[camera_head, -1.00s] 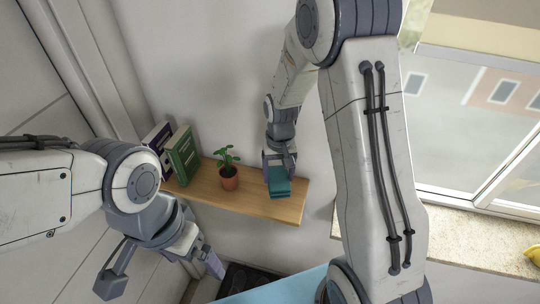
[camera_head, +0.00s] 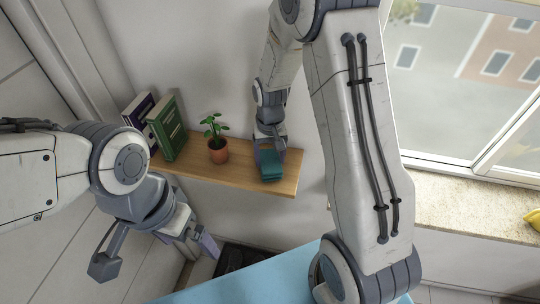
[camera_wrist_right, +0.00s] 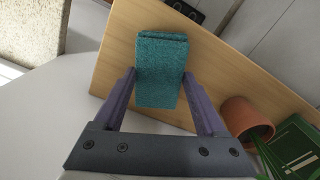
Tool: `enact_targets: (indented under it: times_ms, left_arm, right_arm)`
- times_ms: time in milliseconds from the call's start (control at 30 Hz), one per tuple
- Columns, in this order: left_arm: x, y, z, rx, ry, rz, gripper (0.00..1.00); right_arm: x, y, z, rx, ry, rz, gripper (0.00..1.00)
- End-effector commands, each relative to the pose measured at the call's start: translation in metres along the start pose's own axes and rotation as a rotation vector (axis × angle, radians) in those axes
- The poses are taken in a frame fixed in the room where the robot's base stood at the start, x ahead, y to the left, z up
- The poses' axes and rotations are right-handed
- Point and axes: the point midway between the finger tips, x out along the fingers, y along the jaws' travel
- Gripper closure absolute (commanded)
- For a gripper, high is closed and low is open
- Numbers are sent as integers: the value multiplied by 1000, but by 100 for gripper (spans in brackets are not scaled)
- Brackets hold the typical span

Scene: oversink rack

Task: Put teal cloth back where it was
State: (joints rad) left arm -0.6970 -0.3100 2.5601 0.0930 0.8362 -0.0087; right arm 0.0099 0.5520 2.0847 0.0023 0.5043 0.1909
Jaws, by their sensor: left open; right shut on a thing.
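The teal cloth (camera_head: 270,166) is a folded stack at the right end of the wooden shelf (camera_head: 225,168). In the right wrist view the cloth (camera_wrist_right: 160,72) lies between the two purple fingers of my right gripper (camera_wrist_right: 161,88), which is shut on it. The cloth is over the shelf board; whether it rests fully on the board is hard to tell. My left gripper (camera_head: 158,246) is open and empty, below and left of the shelf, away from the cloth.
A potted plant (camera_head: 217,150) stands left of the cloth on the shelf. Books (camera_head: 168,130) stand at the shelf's left end. A window ledge (camera_head: 460,208) with a yellow thing (camera_head: 533,219) is at the right. A light blue surface (camera_head: 270,280) is below.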

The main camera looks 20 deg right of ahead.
Motion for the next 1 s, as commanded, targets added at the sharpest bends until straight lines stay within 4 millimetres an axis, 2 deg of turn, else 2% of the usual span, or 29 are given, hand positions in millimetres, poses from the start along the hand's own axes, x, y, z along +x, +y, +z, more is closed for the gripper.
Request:
enact_targets:
  times_ms: [867, 900, 933, 1000]
  left_arm:
    - [8, -1, 0, 0, 0, 0, 0]
    - [6, 0, 0, 0, 0, 0, 0]
    - [6, 0, 0, 0, 0, 0, 0]
    - [6, 0, 0, 0, 0, 0, 0]
  right_arm:
    - [11, 0, 0, 0, -1, 0, 88]
    - [10, 0, 0, 0, 0, 0, 11]
    - [9, 0, 0, 0, 0, 0, 0]
    - [9, 0, 0, 0, 0, 0, 0]
